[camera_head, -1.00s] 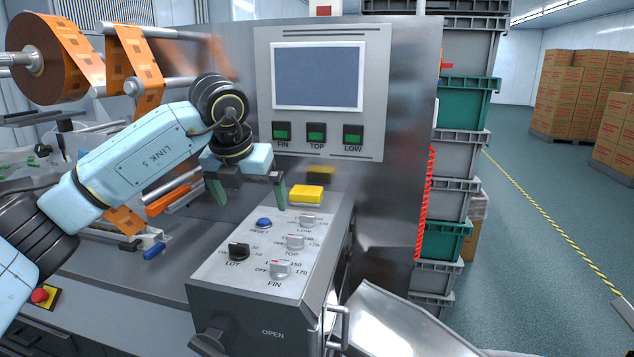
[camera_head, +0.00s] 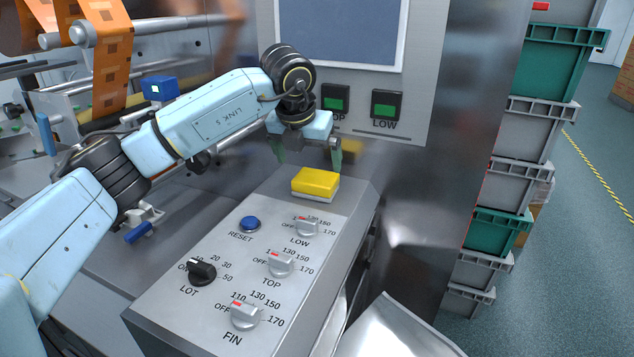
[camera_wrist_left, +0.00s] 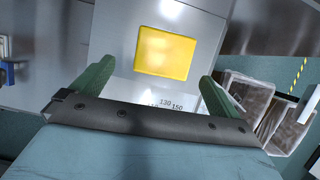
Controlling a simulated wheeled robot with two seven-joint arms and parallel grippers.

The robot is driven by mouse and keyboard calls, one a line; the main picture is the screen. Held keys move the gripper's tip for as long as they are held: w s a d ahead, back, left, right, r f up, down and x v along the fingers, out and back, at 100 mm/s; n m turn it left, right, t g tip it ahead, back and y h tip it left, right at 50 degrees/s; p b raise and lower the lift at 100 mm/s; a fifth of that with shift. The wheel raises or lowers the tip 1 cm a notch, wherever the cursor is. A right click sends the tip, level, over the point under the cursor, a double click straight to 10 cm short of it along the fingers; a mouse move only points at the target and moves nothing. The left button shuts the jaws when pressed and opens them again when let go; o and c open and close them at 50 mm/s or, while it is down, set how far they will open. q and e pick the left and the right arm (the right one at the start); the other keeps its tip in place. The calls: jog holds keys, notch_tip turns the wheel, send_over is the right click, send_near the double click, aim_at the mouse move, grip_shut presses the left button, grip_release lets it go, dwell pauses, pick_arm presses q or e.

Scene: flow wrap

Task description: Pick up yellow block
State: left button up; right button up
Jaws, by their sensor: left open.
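The yellow block (camera_head: 315,184) lies on the back end of the control box's top, with a pale layer under its yellow top. In the left wrist view the yellow block (camera_wrist_left: 164,53) sits beyond the fingertips, roughly centred between them. My left gripper (camera_head: 308,158) is open, with its green fingers apart above and behind the block, not touching it. In the left wrist view both green fingers of my left gripper (camera_wrist_left: 152,85) show with nothing between them. My right gripper is not in view.
The control box (camera_head: 190,310) carries a blue reset button (camera_head: 249,223) and several knobs in front of the block. A steel panel with a screen (camera_head: 340,30) stands behind. Stacked crates (camera_head: 520,180) stand at right. A metal chute (camera_head: 400,330) is at front right.

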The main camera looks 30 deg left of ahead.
aim_at(316, 177)
pick_arm(q)
jog(key=x, duration=0.7)
jog(key=shift+w+d+f+p, duration=0.2)
jog(key=shift+w+d+p, duration=0.05)
jog(key=shift+w+p, duration=0.1)
jog(key=shift+c, duration=0.3)
jog(key=shift+r, duration=0.1)
jog(key=c, duration=0.9)
jog(key=shift+o, duration=0.2)
notch_tip(316, 177, up, 10)
jog(key=o, duration=0.5)
jog(key=shift+c, duration=0.2)
jog(key=c, duration=0.4)
